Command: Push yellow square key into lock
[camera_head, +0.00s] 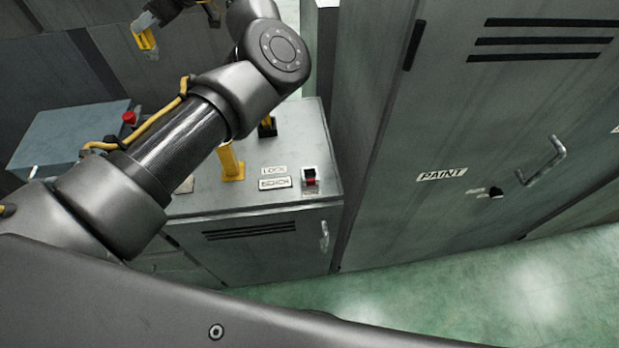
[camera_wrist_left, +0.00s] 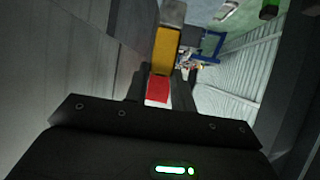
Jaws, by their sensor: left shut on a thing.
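My left gripper (camera_head: 150,18) is at the top left of the head view, high above the bench cabinet and close to the grey wall. It is shut on the yellow key (camera_head: 145,39), which hangs below the fingers. In the left wrist view, the yellow key (camera_wrist_left: 165,50) sticks out beyond the fingers, with a red part between them and a grey end far out. A small socket with a red part (camera_head: 310,179) is on the cabinet top beside the LOCK and BENCH labels (camera_head: 274,177). The key is far from it. My right gripper is not in view.
A blue-grey box (camera_head: 66,139) with a red button (camera_head: 129,117) is at the left. A tall PAINT cabinet (camera_head: 465,115) closes off the right. Green floor is clear in front.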

